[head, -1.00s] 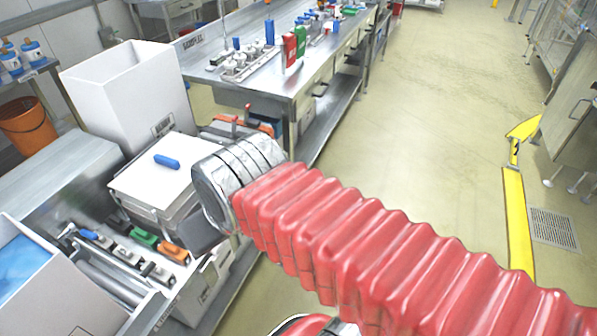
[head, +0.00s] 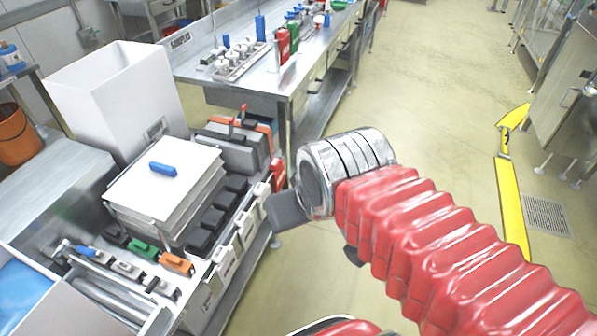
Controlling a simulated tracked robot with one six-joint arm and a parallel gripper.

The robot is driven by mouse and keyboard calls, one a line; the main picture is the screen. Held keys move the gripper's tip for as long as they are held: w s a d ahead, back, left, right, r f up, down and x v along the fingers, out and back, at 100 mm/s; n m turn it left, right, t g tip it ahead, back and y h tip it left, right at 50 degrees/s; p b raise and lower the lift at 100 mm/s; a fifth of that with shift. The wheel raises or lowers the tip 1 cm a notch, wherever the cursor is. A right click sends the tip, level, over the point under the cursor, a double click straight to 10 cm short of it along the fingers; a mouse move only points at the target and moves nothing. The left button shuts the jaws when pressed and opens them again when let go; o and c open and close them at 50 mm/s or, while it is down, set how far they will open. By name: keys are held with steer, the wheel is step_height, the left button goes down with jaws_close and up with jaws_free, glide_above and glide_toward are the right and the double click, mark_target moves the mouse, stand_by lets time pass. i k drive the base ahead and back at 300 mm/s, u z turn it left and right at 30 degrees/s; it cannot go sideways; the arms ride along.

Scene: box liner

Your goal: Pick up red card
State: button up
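A red card (head: 283,46) stands upright on the far steel bench, beside a green card (head: 294,35). Other small red pieces (head: 277,176) sit at the right edge of the near workstation, partly behind my wrist; I cannot tell if they are cards. My arm, with red bellows and a silver wrist, reaches in from the lower right. A dark grey part of my gripper (head: 287,210) sticks out left of the wrist, just right of the workstation. Its fingertips are not clear, and no held object shows. My gripper is well short of the far bench.
The near workstation holds a white stack (head: 165,190) with a blue handle, black blocks and coloured clips (head: 177,262). A tall white bin (head: 120,95) stands behind.

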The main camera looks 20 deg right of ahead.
mark_target(277, 165)
steer(key=z, duration=2.3)
steer(key=i, duration=1.65)
steer(key=z, duration=0.05)
